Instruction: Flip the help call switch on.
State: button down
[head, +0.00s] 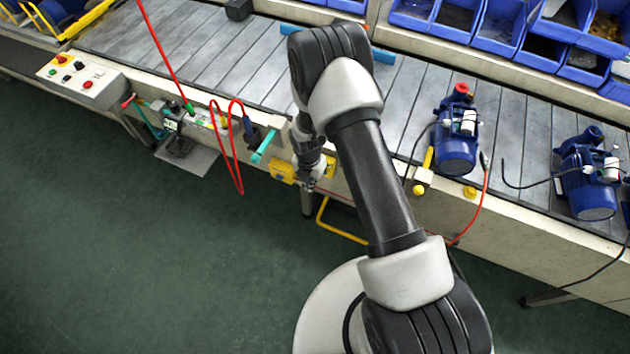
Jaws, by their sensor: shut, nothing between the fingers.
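My gripper (310,184) is at the front edge of the conveyor, pointing down, shut and empty. It is in front of a yellow box (283,170) on the conveyor's front side, and my wrist hides the box's middle. I cannot tell whether the gripper touches this box. No label for the help call switch is readable, and I cannot tell whether a switch sits on the yellow box. A pale control panel (82,82) at the far left carries red, green, yellow and black controls, too small to read.
Blue pumps (457,140) stand on the slatted conveyor (400,110) at the right. A red coiled cord (235,150) and a teal-handled tool (264,147) hang left of my gripper. A yellow rail (340,232) juts out below. The green floor (130,260) at left is clear.

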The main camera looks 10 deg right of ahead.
jog(key=shift+s+a+r, duration=0.15)
jog(key=shift+s+r, duration=0.1)
jog(key=shift+r, duration=0.35)
jog(key=shift+s+a+r, duration=0.1)
jog(key=shift+s+r, duration=0.1)
jog(key=shift+r, duration=0.35)
jog(key=s+d+r+m+t, duration=0.15)
jog(key=r+m, duration=0.45)
jog(key=r, duration=0.9)
jog(key=s+d+r+m+t, duration=0.15)
jog(key=r+m, duration=0.55)
jog(key=r, duration=0.7)
jog(key=s+d+r+m, duration=0.1)
jog(key=s+r+m, duration=0.6)
jog(key=s, duration=0.3)
jog(key=s+d+r+m+t, duration=0.1)
jog(key=s+r+m, duration=0.7)
jog(key=s, duration=0.3)
jog(key=shift+s+m, duration=0.25)
jog(key=shift+m, duration=0.15)
